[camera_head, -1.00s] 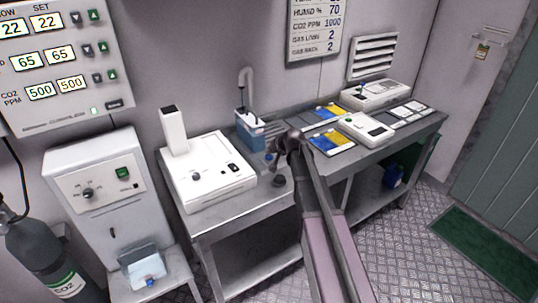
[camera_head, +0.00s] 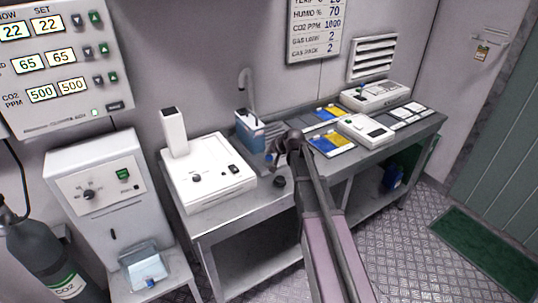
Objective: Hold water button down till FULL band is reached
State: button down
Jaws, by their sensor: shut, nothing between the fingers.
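A water dispenser with a blue-and-white tank (camera_head: 250,127) and a curved grey spout stands at the back of the metal bench. My gripper (camera_head: 275,157) is at the end of my arm, just in front and to the right of the tank, and is shut and empty. The water button and the FULL band cannot be made out at this size. My arm hides part of the bench, and I cannot tell whether the gripper touches anything.
Blue-yellow cards (camera_head: 331,143) and a white meter (camera_head: 366,130) lie to the right. A control panel (camera_head: 65,60) hangs at left.

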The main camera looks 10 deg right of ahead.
aim_at(269, 156)
jog(key=shift+r+p, duration=0.45)
jog(key=shift+r, duration=0.2)
notch_tip(269, 156, up, 5)
jog(key=p, duration=0.5)
dwell(0.7)
jog(key=s+f+n+g+h+p, duration=0.2)
jog(key=s+g, duration=0.6)
jog(key=s, duration=2.3)
jog(key=shift+f+n+h, duration=0.65)
jog(key=shift+n+h, duration=0.15)
jog(key=shift+h, duration=0.3)
